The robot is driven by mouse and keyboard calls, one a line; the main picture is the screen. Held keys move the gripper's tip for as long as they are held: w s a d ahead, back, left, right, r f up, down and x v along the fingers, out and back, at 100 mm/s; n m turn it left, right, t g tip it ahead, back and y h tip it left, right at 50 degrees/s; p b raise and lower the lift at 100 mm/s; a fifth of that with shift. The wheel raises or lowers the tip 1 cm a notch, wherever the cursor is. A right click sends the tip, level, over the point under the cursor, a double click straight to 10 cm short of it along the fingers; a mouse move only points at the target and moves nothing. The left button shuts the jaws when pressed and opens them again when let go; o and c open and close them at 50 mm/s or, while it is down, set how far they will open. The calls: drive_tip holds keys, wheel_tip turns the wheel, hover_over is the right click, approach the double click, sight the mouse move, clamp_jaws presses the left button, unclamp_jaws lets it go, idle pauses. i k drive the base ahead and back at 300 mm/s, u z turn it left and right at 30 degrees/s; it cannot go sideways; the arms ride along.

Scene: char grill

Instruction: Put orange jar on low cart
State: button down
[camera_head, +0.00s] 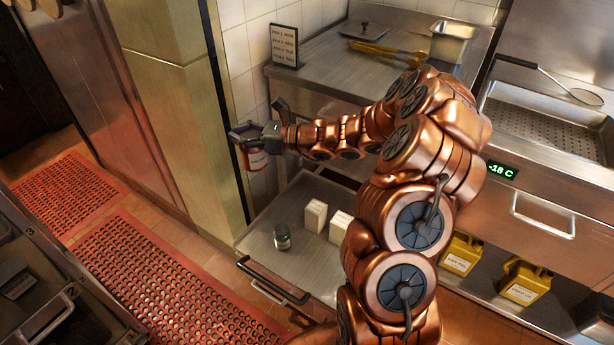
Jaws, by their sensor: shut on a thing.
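My copper arm reaches to the left, and my gripper (250,134) is shut on the orange jar (256,159), which has a pale label. The gripper holds the jar in the air near the tall steel panel, above the back left part of the low cart. The low cart (262,243) has a flat steel top and a dark handle at its front left edge. Part of the cart's right side is hidden behind my arm.
A dark-lidded jar (282,238) and two white cartons (315,215) (340,226) stand on the cart. Its front left top is bare. A steel counter (325,75) with a sign (284,46) rises behind. Yellow jugs (461,255) stand on a low shelf at the right.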

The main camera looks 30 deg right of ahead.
sight(324, 267)
drive_tip(key=k, duration=0.95)
drive_tip(key=u, duration=0.85)
drive_tip(key=i, duration=1.4)
drive_tip(key=z, duration=1.6)
